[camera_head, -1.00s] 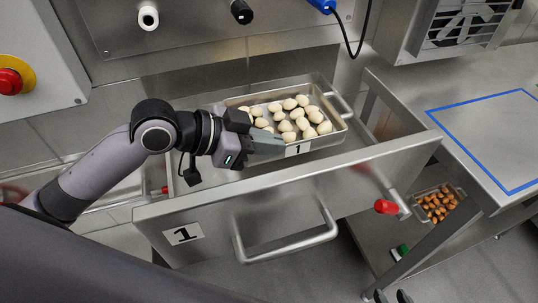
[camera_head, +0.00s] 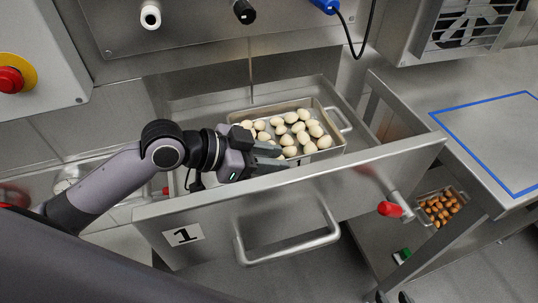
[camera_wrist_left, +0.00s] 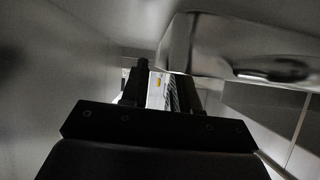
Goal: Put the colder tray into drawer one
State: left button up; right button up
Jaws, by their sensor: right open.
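The drawer front hides the tray's lower part. My left gripper (camera_head: 280,158) is inside the drawer at the tray's near left corner. Its fingers look apart, and a gap shows between them in the left wrist view (camera_wrist_left: 158,90). Whether they touch the tray is unclear. A second tray (camera_head: 463,193) of orange-brown pieces sits lower at the right. What seem to be my right gripper's dark fingertips (camera_head: 390,297) show at the bottom edge.
A red-tipped valve or knob (camera_head: 390,209) sticks out by the drawer's right end. A steel counter with a blue-taped rectangle (camera_head: 500,140) stands at the right and is empty. A red emergency button (camera_head: 10,80) is at the far left.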

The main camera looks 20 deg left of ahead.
pick_arm(q)
jog(key=shift+r, duration=0.15)
jog(key=v, duration=1.2)
dwell(0.5)
